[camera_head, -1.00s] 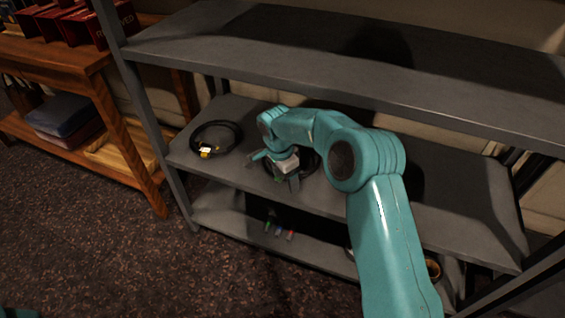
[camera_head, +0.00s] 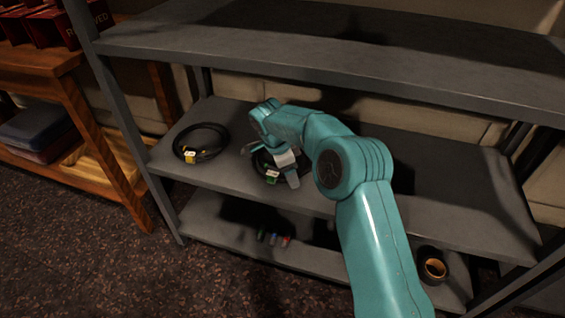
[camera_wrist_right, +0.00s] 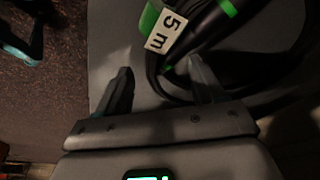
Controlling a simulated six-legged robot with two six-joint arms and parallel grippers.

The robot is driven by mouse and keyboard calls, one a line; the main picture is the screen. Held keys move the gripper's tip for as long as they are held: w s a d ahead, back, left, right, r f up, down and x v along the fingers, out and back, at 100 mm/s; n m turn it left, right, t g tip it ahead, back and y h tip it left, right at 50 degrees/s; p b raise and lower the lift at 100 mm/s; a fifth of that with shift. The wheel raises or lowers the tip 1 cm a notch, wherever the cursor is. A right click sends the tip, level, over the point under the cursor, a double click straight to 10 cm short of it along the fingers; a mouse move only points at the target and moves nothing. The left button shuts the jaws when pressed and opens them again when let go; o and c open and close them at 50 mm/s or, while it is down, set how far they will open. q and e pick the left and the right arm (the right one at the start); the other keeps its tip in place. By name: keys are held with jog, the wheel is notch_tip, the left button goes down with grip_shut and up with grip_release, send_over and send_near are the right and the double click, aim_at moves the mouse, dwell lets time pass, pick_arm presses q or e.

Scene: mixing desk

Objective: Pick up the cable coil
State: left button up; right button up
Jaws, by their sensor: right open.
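A black cable coil with green bands and a white "5 m" tag (camera_wrist_right: 165,31) lies on the middle shelf, partly hidden under my right gripper in the head view (camera_head: 272,175). My right gripper (camera_head: 271,166) is open and empty, close over this coil. In the wrist view, the right-hand finger of the gripper (camera_wrist_right: 160,88) overlaps the cable strands, while the left-hand finger is over bare shelf. Whether the fingers touch the cable I cannot tell. A second black coil with a yellow-and-white tag (camera_head: 201,143) lies to the left, clear of the gripper. My left gripper is out of view.
The middle shelf (camera_head: 430,200) is bare right of my arm. The upper shelf (camera_head: 300,50) overhangs it. A metal post (camera_head: 120,125) and wooden table (camera_head: 75,85) stand at left.

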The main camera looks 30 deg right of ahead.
jog(key=shift+d+f, duration=0.1)
jog(key=shift+f, duration=0.4)
grip_shut()
jog(key=shift+r, duration=0.15)
